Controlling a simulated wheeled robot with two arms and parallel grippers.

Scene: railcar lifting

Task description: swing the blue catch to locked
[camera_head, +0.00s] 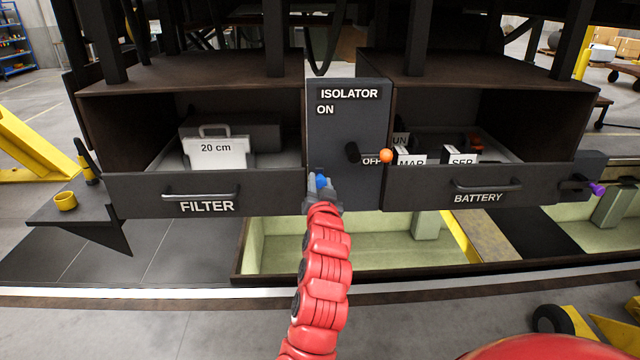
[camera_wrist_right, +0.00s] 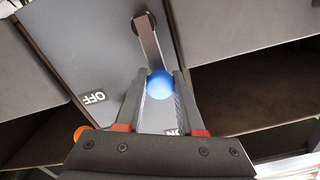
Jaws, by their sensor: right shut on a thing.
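The blue catch (camera_head: 321,181) is on the dark isolator panel (camera_head: 345,110), low on its left side. In the right wrist view it is a grey bar on a round pivot, with a blue ball (camera_wrist_right: 159,84) at its free end. My right gripper (camera_head: 322,186) is shut on the blue ball, one finger on each side. The gripper hides most of the bar in the head view. The bar lies against the panel. No locked label can be read near it. My left gripper is not in view.
The isolator's black handle with an orange knob (camera_head: 386,156) points right at OFF, close to the gripper. The FILTER drawer (camera_head: 240,195) and BATTERY drawer (camera_head: 430,190) flank the panel. A purple knob (camera_head: 598,188) sticks out at far right.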

